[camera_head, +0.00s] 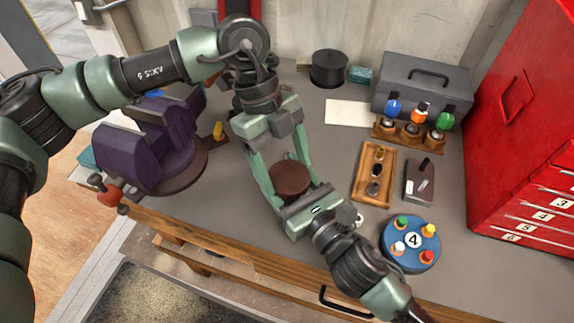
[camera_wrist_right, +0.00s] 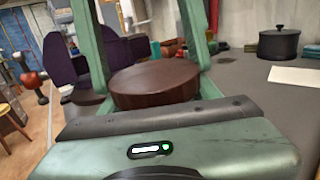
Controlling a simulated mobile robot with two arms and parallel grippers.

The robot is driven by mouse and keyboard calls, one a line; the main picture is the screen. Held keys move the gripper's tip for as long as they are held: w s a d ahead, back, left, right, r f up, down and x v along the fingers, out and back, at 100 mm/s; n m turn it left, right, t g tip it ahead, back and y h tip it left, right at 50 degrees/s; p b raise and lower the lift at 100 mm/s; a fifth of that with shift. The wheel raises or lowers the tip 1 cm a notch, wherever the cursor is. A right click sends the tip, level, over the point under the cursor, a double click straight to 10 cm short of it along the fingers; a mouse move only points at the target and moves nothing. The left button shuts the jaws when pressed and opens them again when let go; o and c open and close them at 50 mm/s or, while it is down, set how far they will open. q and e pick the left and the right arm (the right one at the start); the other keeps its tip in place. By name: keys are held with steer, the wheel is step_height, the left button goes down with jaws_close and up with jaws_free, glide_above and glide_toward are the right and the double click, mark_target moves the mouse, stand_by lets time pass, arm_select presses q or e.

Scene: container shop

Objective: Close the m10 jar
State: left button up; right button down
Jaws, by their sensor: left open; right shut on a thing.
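A round dark-brown wooden piece (camera_head: 291,178) sits between the green fingers of my right gripper (camera_head: 278,165), near its palm. It also shows in the right wrist view (camera_wrist_right: 155,84), filling the gap between the fingers. My right gripper is shut on it. I cannot tell whether this piece is a lid or the top of the jar. No m10 label can be read. My left gripper (camera_head: 268,118) is open above the grey bench, close beyond the right fingers. Its fingertips are partly hidden, and I see nothing held in it.
A purple vise (camera_head: 155,140) stands left. A black pot (camera_head: 327,68), grey toolbox (camera_head: 421,88) and rack of colour-capped bottles (camera_head: 410,130) are behind. A wooden tray (camera_head: 362,182) and blue disc marked 4 (camera_head: 386,243) lie right. A red cabinet (camera_head: 525,110) bounds the right side.

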arm_select(q)
steer(key=shift+w+a+r, duration=0.25)
steer(key=shift+r, duration=0.25)
steer(key=shift+w+a+r, duration=0.25)
steer(key=shift+r, duration=0.2)
arm_select(e)
steer(key=shift+w+r, duration=0.1)
steer(key=shift+r, duration=0.05)
arm_select(q)
steer(key=shift+r, duration=0.45)
steer(key=c, duration=1.4)
steer(key=shift+s+d+f, duration=0.1)
steer(key=shift+d+f, duration=0.05)
steer(key=shift+f, duration=0.2)
steer(key=shift+s+d+f, duration=0.1)
steer(key=shift+s+f, duration=0.05)
steer(key=shift+f, duration=0.2)
steer(key=shift+f, duration=0.1)
